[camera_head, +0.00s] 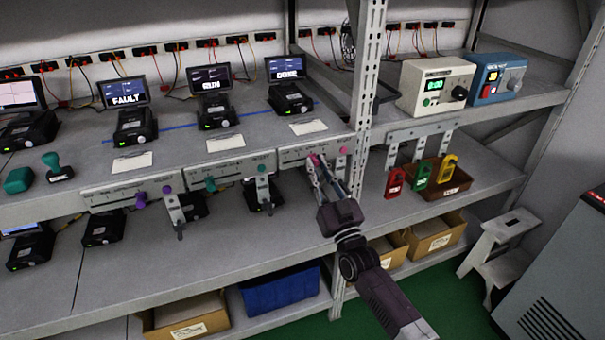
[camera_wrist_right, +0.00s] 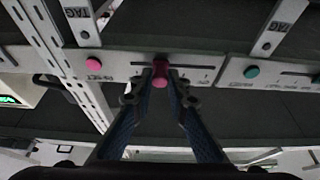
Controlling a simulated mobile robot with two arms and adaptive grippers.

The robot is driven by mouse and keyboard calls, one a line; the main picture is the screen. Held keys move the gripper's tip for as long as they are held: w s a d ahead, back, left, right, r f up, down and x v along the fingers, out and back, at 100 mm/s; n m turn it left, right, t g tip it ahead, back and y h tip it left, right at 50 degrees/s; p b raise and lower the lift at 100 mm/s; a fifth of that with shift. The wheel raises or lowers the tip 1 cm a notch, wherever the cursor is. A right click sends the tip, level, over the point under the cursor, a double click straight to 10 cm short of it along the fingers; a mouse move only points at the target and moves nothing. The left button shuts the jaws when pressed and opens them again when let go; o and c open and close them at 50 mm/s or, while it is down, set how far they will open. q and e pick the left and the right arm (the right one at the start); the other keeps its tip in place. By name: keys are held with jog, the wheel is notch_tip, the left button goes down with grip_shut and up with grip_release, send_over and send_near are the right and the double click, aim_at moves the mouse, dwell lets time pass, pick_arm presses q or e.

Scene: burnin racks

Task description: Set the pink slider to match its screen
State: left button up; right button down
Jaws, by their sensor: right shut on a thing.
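The pink slider (camera_wrist_right: 160,74) is a small knob on the grey front panel (camera_head: 288,157) below the right-hand small screen (camera_head: 287,68), which reads DONE. In the wrist view, which looks upside down, part of the slot shows to the right of the knob. My right gripper (camera_wrist_right: 160,90) is shut on the knob, with one finger on each side. In the head view the right gripper (camera_head: 317,165) reaches up to the panel and hides most of the knob. The panel's marks are too small to read. My left gripper is out of view.
A pink reset button (camera_head: 343,150) sits beside the slider. A teal slider (camera_head: 210,184) is on the middle panel and a purple slider (camera_head: 140,200) on the left one. A metal post (camera_head: 366,90) stands right of my gripper. Coloured padlock-like tags (camera_head: 421,176) hang further right.

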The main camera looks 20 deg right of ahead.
jog(key=c, duration=1.9)
grip_release()
jog(key=shift+s+f, duration=0.1)
jog(key=shift+s, duration=0.05)
jog(key=v, duration=1.1)
jog(key=shift+s, duration=0.4)
jog(key=shift+f, duration=0.1)
